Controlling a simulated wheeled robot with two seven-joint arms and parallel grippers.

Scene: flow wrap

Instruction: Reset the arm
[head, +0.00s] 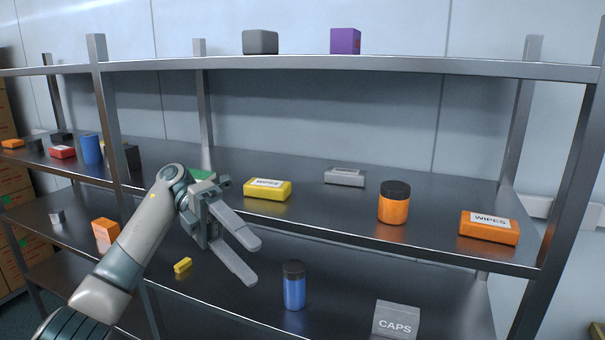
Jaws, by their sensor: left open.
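My left arm reaches in from the lower left in the head view. Its left gripper (247,264) is open, with nothing between its two fingers. It is in front of the shelving, and its fingers point to the lower right. The yellow wipes pack (267,190) sits on the middle shelf just above and right of the fingers. The blue bottle (294,287) with a dark cap stands on the lower shelf to their right. A green thing (200,175) is partly hidden behind the wrist. My right gripper is not in view.
The middle shelf (330,215) also holds a grey pack (345,177), an orange jar (394,204) and an orange wipes pack (489,227). A small yellow piece (183,265) and a grey CAPS box (396,319) are on the lower shelf. Metal posts (107,110) divide the shelving.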

